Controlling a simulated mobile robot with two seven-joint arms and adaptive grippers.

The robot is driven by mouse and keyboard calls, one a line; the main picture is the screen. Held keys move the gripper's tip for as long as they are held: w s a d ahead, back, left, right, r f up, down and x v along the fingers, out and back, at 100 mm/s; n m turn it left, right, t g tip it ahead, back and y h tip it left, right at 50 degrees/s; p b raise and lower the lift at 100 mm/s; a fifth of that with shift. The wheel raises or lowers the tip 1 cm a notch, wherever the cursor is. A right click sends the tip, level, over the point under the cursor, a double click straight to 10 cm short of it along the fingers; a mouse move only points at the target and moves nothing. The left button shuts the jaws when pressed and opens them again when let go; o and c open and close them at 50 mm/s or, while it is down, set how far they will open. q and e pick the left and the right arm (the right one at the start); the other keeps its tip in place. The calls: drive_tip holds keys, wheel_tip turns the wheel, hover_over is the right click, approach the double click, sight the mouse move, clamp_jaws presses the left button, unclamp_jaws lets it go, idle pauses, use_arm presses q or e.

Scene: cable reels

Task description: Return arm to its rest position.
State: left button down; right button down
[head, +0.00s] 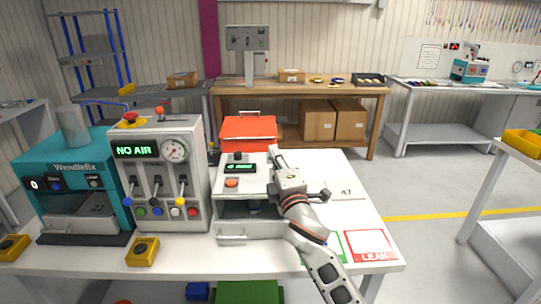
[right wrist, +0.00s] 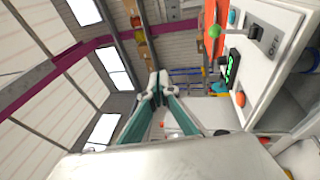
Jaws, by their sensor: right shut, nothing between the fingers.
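My right arm comes in from the bottom right of the head view and reaches up over the bench. My right gripper (head: 274,152) is at its end, beside the right edge of the white tester box (head: 258,181). In the right wrist view the two fingers (right wrist: 156,84) meet at their tips, with nothing between them. The tester's panel (right wrist: 262,62), with a green display and a red button, is to the right there. I cannot tell whether the gripper touches the box. My left gripper is not in view.
The white bench (head: 365,216) also holds a teal Wendlefix machine (head: 58,163), a grey NO AIR panel (head: 183,201), a red case (head: 248,131), yellow button boxes (head: 142,252) and a red LEAK card (head: 370,245). Open floor (head: 425,185) lies to the right.

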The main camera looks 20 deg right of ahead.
drive_tip(key=shift+s+r, duration=0.35)
drive_tip(key=shift+s, duration=0.25)
drive_tip(key=s+f+m+g+y, duration=0.1)
drive_tip(key=s+f+m+g, duration=0.35)
drive_tip(key=f, duration=0.95)
drive_tip(key=s+f+m+g+y, duration=0.1)
drive_tip(key=s+f+m, duration=0.1)
drive_tip(key=s+f, duration=0.95)
drive_tip(key=s+f+m+g+y, duration=0.1)
drive_tip(key=s+f+m+g, duration=0.3)
drive_tip(key=s+f, duration=1.3)
wheel_tip(320, 180, down, 4)
drive_tip(key=m, duration=0.3)
drive_tip(key=shift+s+a, duration=0.3)
drive_tip(key=shift+s, duration=0.1)
